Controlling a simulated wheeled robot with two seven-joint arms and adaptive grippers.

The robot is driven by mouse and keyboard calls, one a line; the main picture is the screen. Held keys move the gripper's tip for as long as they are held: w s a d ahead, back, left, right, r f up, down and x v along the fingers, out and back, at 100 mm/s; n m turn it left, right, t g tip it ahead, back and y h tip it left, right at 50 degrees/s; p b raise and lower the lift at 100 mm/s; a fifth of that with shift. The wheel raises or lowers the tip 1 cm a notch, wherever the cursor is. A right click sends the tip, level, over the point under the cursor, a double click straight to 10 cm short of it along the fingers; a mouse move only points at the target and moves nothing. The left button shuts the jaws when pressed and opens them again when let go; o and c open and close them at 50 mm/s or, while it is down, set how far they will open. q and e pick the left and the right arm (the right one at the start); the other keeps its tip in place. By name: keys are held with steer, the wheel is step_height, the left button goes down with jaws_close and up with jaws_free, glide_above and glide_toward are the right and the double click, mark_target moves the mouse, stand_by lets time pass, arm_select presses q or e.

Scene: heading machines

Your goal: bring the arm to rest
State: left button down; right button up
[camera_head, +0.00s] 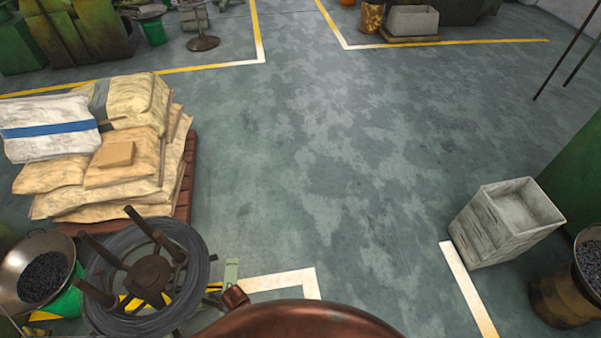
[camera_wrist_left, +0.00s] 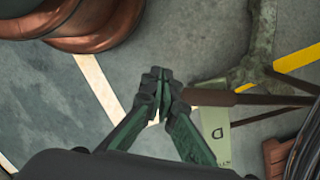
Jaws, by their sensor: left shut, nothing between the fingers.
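My left gripper (camera_wrist_left: 160,95) shows in the left wrist view, its dark green fingers shut together at the middle with nothing between them. It is above the floor, apart from the things below. My right gripper is in neither view.
A wire coil (camera_head: 187,262) on a dark stand is at lower left, beside a pan of dark pieces (camera_head: 40,275). Stacked sacks (camera_head: 125,160) stand on a pallet (camera_head: 185,190). A grey crate stack (camera_head: 500,225) is at right. The middle floor is clear.

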arm_select(q)
steer(key=s+a+f+n+t+b, duration=0.1)
steer(key=s+a+f+b, duration=0.15)
steer(key=f, duration=0.55)
steer(key=s+a+f+n+t+b, duration=0.1)
steer(key=s+a+f+b, duration=0.1)
steer(key=s+a+f, duration=0.35)
steer(key=s+f+b, duration=0.1)
steer(key=s+f, duration=0.4)
steer(key=s, duration=0.3)
steer(key=s+f+n+b, duration=0.1)
steer(key=s+f+b, duration=0.1)
steer(key=s+f, duration=0.4)
steer(key=s, duration=0.2)
steer(key=shift+s+f, duration=0.25)
steer(key=shift+s, duration=0.05)
